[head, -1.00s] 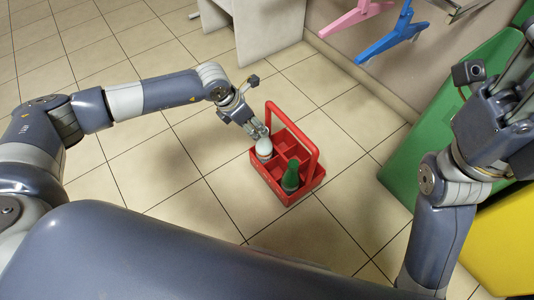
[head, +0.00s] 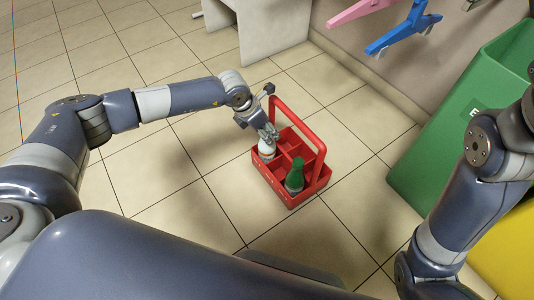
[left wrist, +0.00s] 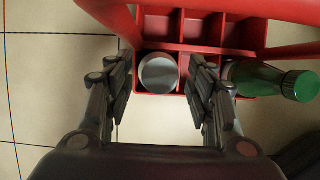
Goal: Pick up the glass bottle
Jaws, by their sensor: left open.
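A red crate (head: 311,184) with a tall handle and several compartments stands on the floor. A white bottle (head: 266,153) stands in its left compartment; in the left wrist view its round grey-white top (left wrist: 158,74) shows from above. A green bottle (head: 295,177) stands in the front right compartment and shows at the right of the wrist view (left wrist: 270,80). I cannot tell which bottle is glass. My left gripper (head: 268,135) is open at the top of the white bottle, with one finger on each side of it and gaps between. My right gripper is outside the frame.
The crate's handle (head: 298,121) rises close beside my left gripper. A green bin (head: 450,140) and a yellow one (head: 507,250) stand at the right. A grey-white stand (head: 270,30) is at the back. The tiled floor left of the crate is clear.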

